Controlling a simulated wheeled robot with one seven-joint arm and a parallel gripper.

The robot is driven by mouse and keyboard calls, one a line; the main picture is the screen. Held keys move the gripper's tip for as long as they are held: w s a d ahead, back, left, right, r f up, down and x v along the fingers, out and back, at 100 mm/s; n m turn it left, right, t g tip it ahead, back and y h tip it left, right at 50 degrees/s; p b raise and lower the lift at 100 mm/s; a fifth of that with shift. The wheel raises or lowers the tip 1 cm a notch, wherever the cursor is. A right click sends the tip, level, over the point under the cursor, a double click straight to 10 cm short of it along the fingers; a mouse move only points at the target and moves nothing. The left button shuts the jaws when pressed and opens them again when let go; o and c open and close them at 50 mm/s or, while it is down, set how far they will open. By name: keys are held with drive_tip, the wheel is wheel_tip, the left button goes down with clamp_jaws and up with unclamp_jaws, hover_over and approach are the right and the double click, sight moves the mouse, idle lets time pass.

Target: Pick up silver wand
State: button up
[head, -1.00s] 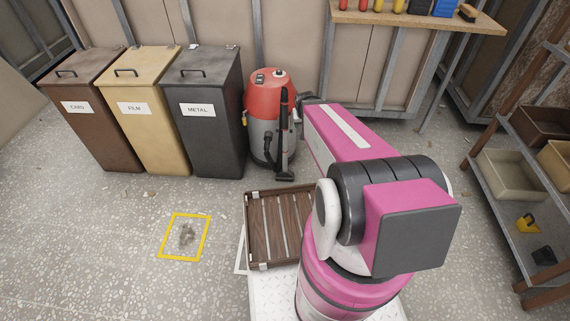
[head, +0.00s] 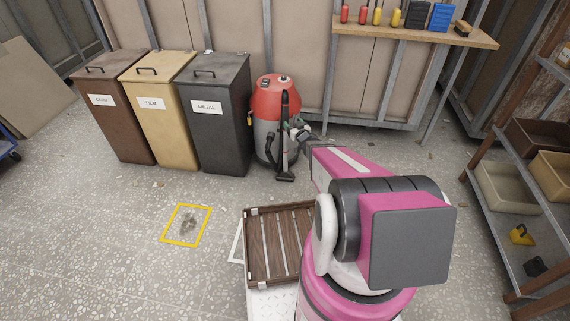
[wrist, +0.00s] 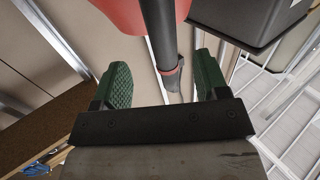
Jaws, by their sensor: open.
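The wand (head: 284,140) is a dark grey tube, not clearly silver, upright against the front of a red and grey vacuum cleaner (head: 273,97), with a flat nozzle at the floor. My gripper (head: 298,125) is close by the right side of the wand in the head view. In the wrist view my gripper (wrist: 162,68) is open, with green ribbed fingers. The wand (wrist: 160,30) runs between the fingers, nearer the right one, with a reddish ring near its lower visible end. Contact cannot be told.
Bins labelled card (head: 120,130), film (head: 165,130) and metal (head: 222,135) stand left of the vacuum. A wooden slatted crate (head: 262,250) sits beside my base. Floor at left is open.

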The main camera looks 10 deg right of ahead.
sight(284, 112)
drive_tip(key=x, duration=1)
drive_tip(key=shift+w+a, duration=0.1)
drive_tip(key=shift+w, duration=0.25)
drive_tip(key=shift+r, duration=0.1)
drive_tip(key=c, duration=1.1)
